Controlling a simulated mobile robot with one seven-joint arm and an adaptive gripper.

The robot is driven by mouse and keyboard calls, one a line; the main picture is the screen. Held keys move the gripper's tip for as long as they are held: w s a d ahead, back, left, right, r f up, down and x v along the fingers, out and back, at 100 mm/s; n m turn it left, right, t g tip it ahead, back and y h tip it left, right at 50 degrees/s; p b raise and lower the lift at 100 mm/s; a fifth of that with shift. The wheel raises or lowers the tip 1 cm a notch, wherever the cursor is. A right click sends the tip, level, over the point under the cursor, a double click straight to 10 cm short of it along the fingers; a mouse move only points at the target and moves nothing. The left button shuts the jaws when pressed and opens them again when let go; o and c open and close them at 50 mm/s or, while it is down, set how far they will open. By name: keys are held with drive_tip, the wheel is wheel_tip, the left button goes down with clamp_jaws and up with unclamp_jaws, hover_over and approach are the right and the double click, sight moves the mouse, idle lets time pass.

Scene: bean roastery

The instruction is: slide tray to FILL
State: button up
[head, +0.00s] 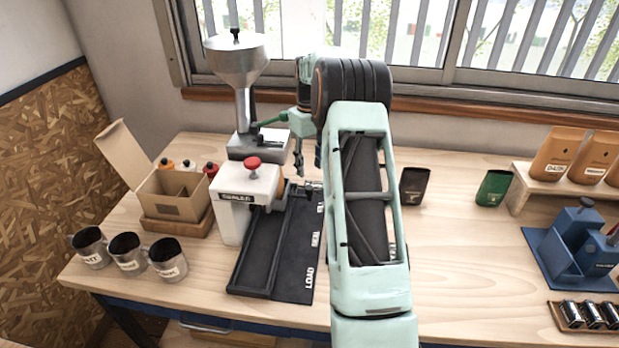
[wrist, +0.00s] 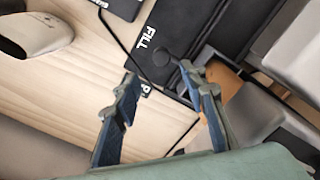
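A black slide track (head: 258,262) lies along the table, beside a strip (head: 293,272) lettered LOAD, SEAL and a partly hidden third word. In the wrist view the word FILL (wrist: 147,37) shows on the strip. Near it are a dark round knob (wrist: 165,56) and a black-walled tray (wrist: 207,58) with something orange-brown inside. In the head view the sealer and gripper hide most of that end. My gripper (wrist: 167,84) is open, with the knob seen between and beyond its fingertips. I see no contact with the knob.
A white sealer with a red knob (head: 253,163) stands over the track, and a steel hopper (head: 237,55) rises behind. An open cardboard box (head: 175,196) and metal cups (head: 168,258) are left. Dark and green pouches (head: 494,188) stand right.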

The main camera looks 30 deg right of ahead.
wheel_tip(320, 180, up, 5)
drive_tip(key=shift+f, duration=0.1)
idle(0.6)
